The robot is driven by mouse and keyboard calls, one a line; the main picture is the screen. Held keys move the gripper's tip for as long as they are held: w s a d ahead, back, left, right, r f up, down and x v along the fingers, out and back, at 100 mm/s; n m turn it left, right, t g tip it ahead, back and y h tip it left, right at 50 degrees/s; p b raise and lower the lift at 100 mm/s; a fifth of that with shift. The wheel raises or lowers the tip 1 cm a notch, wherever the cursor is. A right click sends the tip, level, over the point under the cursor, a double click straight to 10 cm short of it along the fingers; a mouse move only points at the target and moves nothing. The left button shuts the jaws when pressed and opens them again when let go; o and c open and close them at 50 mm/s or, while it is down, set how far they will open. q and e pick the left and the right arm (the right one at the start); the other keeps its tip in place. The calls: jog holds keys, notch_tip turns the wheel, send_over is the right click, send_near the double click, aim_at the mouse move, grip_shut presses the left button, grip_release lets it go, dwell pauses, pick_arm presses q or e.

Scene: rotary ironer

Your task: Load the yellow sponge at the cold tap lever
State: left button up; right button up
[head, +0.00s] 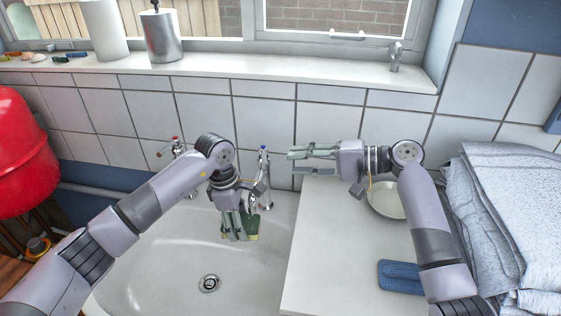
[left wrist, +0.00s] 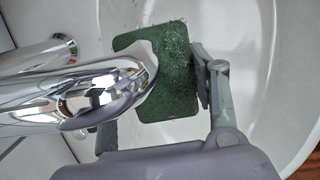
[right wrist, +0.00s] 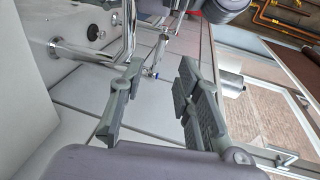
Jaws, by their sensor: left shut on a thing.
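The sponge (head: 252,225) is held low over the basin (head: 165,270), just below the cold tap (head: 264,175). Its green scouring face (left wrist: 165,85) fills the middle of the left wrist view, partly hidden by the chrome tap spout (left wrist: 110,90). My left gripper (head: 236,226) points down and is shut on the sponge. The cold tap's blue-marked top (right wrist: 151,72) shows in the right wrist view, beyond the fingers. My right gripper (head: 308,153) is open and empty, pointing left, to the right of the cold tap and above the counter edge.
The red-marked hot tap (head: 176,147) stands left of my left wrist. On the counter (head: 325,240) are a blue pad (head: 400,277) and a white bowl (head: 385,202). Folded towels (head: 510,205) lie at right. The drain (head: 209,283) is clear.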

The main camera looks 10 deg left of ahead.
jog(key=shift+v, duration=1.3)
jog(key=shift+a, duration=0.1)
jog(key=n+t+h, duration=0.2)
jog(key=n+h, duration=0.2)
jog(key=h, duration=0.8)
send_near(265, 162)
jog(key=x, duration=0.9)
grip_shut()
